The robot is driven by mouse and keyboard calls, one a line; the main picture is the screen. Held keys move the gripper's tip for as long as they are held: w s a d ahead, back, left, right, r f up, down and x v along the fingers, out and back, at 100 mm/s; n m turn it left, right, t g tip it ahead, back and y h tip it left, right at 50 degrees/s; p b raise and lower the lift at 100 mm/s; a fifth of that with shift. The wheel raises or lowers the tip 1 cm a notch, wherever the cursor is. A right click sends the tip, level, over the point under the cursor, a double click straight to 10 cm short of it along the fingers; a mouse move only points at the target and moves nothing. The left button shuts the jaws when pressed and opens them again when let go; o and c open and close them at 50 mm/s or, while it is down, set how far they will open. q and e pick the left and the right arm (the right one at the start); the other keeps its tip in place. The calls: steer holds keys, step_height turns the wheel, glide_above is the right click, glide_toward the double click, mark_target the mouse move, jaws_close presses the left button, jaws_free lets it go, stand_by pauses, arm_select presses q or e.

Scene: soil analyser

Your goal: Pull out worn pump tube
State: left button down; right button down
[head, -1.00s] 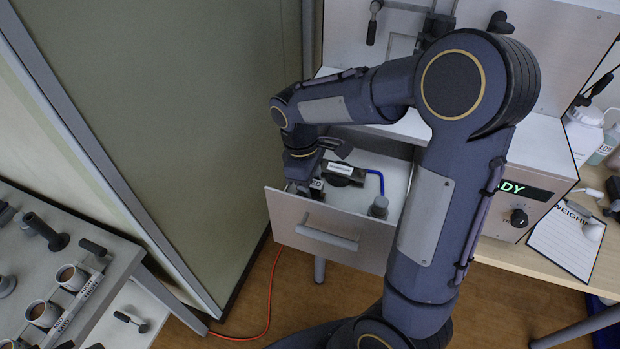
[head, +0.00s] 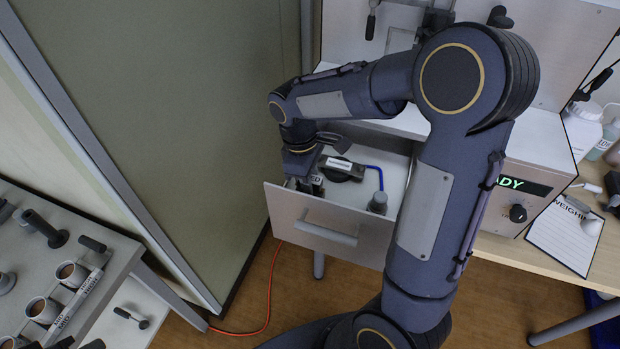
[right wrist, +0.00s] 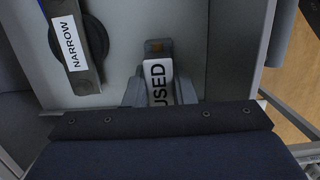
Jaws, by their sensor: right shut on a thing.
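The pulled-out drawer (head: 318,232) holds a dark round pump part (head: 352,172) with a white label. In the right wrist view this label (right wrist: 68,43) reads NARROW. My right gripper (right wrist: 157,62) is inside the drawer's left front corner, beside the pump part. Its fingers are shut on a piece bearing a white USED label (right wrist: 158,84). The gripper also shows in the head view (head: 310,187), where the arm partly covers it. My left gripper is not in view.
A side table with several cups (head: 42,310) and dark handles stands at the left. An orange cable (head: 268,300) lies on the floor. A clipboard (head: 565,236) and bottles are at the right. The drawer front stands close to my right gripper.

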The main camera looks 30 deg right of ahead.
steer(key=shift+r+p, duration=0.6)
steer(key=shift+r, duration=0.15)
steer(key=shift+r+p, duration=2.3)
steer(key=shift+r, duration=0.4)
